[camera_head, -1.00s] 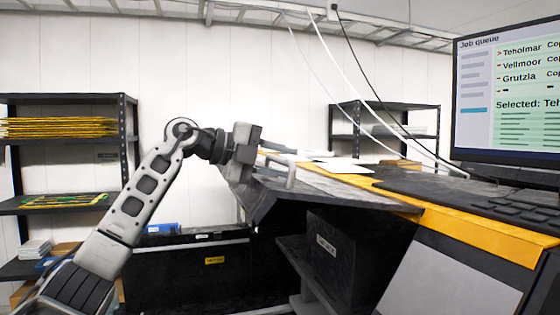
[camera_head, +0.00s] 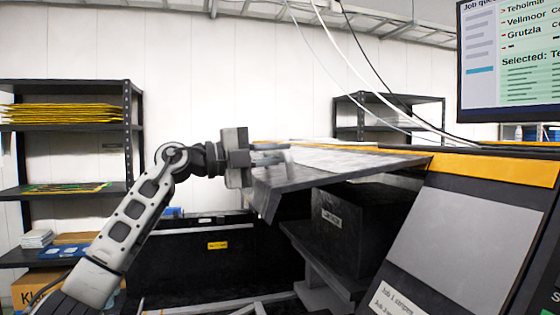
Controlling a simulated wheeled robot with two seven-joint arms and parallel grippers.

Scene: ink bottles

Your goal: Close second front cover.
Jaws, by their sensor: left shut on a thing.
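The front cover (camera_head: 330,170) is a flat dark panel with a pale top, raised over the open front of the machine. Its near left edge tilts down. My left gripper (camera_head: 272,155) is at the left edge of this cover, beside its pale handle, and is shut on it; the exact grip is small and partly blurred. Under the cover a dark box (camera_head: 350,228) with a white label sits in the open bay. My right gripper is not in view.
A slanted grey panel with an orange top edge (camera_head: 490,166) stands at the right. A monitor (camera_head: 510,60) hangs above it. Black shelves (camera_head: 70,130) with yellow stacks stand at the left. A low black unit (camera_head: 190,260) with a yellow label lies behind my left arm.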

